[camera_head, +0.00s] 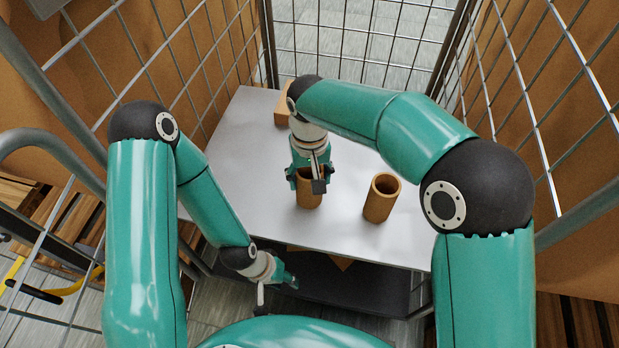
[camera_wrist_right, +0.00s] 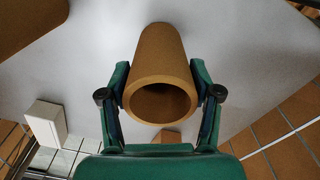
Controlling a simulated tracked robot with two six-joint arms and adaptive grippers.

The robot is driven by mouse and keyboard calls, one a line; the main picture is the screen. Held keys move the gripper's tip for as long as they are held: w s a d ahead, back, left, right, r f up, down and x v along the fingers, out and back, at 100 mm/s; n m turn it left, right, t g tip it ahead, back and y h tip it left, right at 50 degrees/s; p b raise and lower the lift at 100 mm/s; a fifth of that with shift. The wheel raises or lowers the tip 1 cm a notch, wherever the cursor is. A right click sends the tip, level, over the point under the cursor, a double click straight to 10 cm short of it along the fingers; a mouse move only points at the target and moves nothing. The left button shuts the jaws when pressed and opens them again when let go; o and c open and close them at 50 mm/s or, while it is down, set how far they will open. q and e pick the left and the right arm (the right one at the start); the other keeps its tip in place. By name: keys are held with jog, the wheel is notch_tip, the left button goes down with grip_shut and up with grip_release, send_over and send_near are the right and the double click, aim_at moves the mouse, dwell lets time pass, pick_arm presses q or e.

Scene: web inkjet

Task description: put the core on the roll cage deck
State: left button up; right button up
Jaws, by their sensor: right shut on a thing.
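A brown cardboard core (camera_head: 309,197) stands upright between the fingers of my right gripper (camera_head: 309,178), over the grey roll cage deck (camera_head: 237,152). The right wrist view shows this core (camera_wrist_right: 158,58) with its open end towards the camera and the fingers of my right gripper (camera_wrist_right: 160,97) shut on both sides of it. I cannot tell whether its lower end touches the deck. A second brown core (camera_head: 380,200) stands upright on the deck to the right, apart from the gripper. My left gripper (camera_head: 289,281) is low, in front of the deck's near edge; its fingers are too small to read.
Wire mesh walls (camera_head: 350,45) close the back and sides. A dark lower surface (camera_head: 350,287) lies below the deck's front edge. The deck's left part is clear.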

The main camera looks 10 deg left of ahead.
jog(key=shift+f, duration=0.1)
jog(key=o, duration=1.1)
